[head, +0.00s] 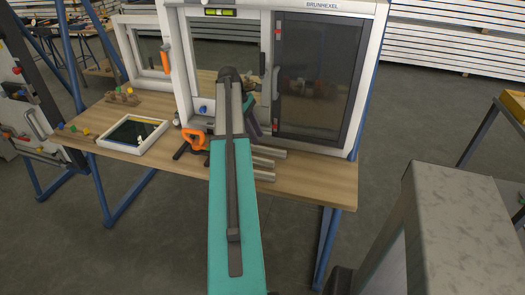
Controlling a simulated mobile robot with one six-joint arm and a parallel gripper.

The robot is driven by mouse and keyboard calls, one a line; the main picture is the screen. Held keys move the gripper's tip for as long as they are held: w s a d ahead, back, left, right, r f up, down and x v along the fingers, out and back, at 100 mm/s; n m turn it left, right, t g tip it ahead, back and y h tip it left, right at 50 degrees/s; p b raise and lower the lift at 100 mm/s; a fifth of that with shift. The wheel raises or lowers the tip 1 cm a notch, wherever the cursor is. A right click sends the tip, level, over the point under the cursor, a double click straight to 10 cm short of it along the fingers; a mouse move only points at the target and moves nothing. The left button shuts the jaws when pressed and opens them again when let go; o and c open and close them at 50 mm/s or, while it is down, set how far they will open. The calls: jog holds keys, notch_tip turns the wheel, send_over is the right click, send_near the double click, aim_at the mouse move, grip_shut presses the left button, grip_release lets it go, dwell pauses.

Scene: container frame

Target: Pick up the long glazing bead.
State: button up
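Light grey strips that look like glazing beads lie on the wooden bench, sticking out to the right of my teal arm. The upper strip (268,151) reaches furthest right. A middle strip (263,162) and a lower strip (264,175) lie nearer the front edge. My arm hides their left parts, so I cannot tell which is the long glazing bead. My arm reaches forward over the bench. My gripper cannot be made out; the arm's far links cover that area.
A white window frame with a dark pane (315,75) stands at the back of the bench (320,180). An orange-handled tool (194,138) lies left of my arm. A small framed pane (133,133) lies further left. The bench's right front is clear.

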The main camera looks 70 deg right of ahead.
aim_at(261, 147)
jog(key=shift+s+f, duration=0.1)
dwell(0.3)
jog(key=shift+p+x, duration=0.55)
jog(key=shift+x, duration=2)
jog(key=shift+d, duration=0.15)
grip_shut()
